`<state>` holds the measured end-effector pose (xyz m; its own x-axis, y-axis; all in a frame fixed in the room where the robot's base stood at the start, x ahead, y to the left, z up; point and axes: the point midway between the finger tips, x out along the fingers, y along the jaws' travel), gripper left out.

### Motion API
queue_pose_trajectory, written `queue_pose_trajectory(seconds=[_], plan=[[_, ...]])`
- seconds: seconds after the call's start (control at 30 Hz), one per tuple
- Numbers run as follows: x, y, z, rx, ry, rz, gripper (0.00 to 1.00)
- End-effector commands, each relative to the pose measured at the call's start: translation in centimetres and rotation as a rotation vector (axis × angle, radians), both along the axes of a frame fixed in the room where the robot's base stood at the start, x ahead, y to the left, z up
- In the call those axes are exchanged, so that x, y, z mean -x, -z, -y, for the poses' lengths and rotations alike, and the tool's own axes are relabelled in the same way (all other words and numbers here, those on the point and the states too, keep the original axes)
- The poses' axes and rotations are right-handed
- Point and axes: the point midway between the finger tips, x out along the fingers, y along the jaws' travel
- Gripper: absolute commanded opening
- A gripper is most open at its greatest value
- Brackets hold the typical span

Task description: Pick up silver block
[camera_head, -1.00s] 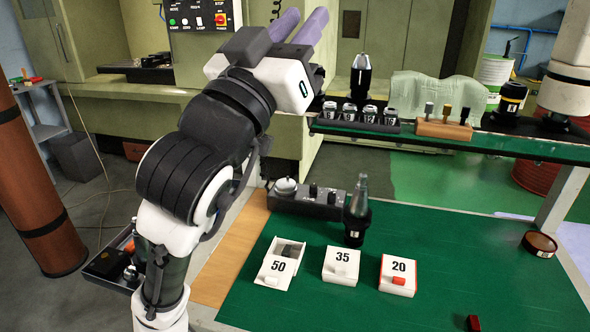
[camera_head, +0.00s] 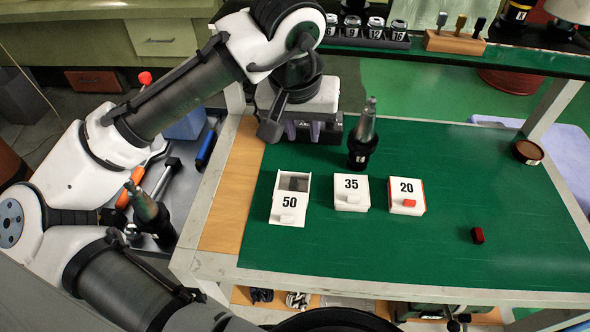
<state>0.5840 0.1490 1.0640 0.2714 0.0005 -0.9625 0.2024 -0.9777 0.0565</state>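A box marked 50 (camera_head: 276,207) stands on the green mat, its back part open. A small grey block (camera_head: 293,184), the most silver-looking piece in view, lies inside that open part. A small pale block (camera_head: 288,218) sits on the front of the same box. My gripper (camera_head: 304,131) is above the back left of the mat, behind the box and apart from it. Its purple fingers point down with a gap between them and nothing visible held. It partly hides a dark device with knobs behind it.
Boxes marked 35 (camera_head: 351,201) and 20 (camera_head: 407,206) stand to the right; the latter carries a red block (camera_head: 409,203). A tall tool holder (camera_head: 362,140) stands upright right of my gripper. A dark red block (camera_head: 477,235) lies farther right. The front mat is clear.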

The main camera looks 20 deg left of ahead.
Motion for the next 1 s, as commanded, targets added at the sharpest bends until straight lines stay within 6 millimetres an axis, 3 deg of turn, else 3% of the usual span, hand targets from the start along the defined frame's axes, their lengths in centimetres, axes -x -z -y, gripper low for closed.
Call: queue_pose_trajectory(seconds=[0.1, 0.23, 0.6, 1.0], plan=[[1.5, 0.7, -1.1, -0.021, -0.045, -0.097, 0.25], [2.1, 1.6, -1.4, -0.026, -0.062, -0.135, 0.25], [1.1, 8.0, -1.7, -0.025, -0.061, -0.134, 0.25], [0.5, 11.4, -1.8, -0.026, -0.059, -0.133, 0.25]])
